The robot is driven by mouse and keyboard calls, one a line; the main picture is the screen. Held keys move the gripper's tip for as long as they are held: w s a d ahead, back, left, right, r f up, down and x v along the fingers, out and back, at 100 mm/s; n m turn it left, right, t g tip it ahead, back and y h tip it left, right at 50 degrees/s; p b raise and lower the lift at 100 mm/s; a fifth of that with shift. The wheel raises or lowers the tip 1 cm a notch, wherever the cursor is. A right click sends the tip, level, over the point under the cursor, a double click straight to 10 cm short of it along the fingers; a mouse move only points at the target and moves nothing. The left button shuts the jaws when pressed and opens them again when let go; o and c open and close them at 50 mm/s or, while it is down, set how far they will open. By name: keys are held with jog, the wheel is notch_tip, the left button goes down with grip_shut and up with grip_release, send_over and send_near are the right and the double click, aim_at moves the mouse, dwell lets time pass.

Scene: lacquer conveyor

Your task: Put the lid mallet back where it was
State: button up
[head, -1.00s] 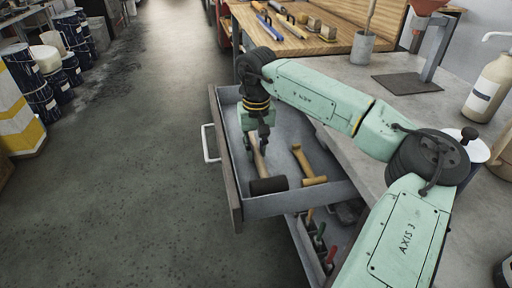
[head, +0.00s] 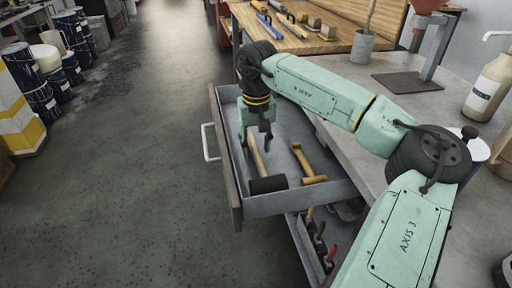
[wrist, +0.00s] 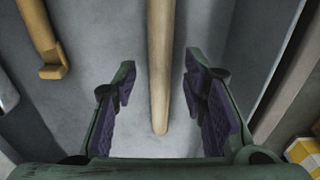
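A mallet with a black head (head: 268,184) and a pale wooden handle lies in the open grey drawer (head: 290,202). Its handle also shows in the wrist view (wrist: 160,60), running down between my fingers. My gripper (head: 256,140) is over the drawer at the handle's far end. It is open, and the wrist view (wrist: 160,88) shows a gap on each side of the handle.
A lower drawer (head: 308,246) below holds several tools with coloured handles. The grey bench top (head: 390,88) is on the right, with a white-labelled bottle (head: 487,88) and a cup (head: 363,45). The floor left of the drawer is clear.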

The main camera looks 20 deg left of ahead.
aim_at(256, 152)
notch_tip(256, 152, up, 11)
jog(key=shift+s, duration=0.2)
dwell(0.3)
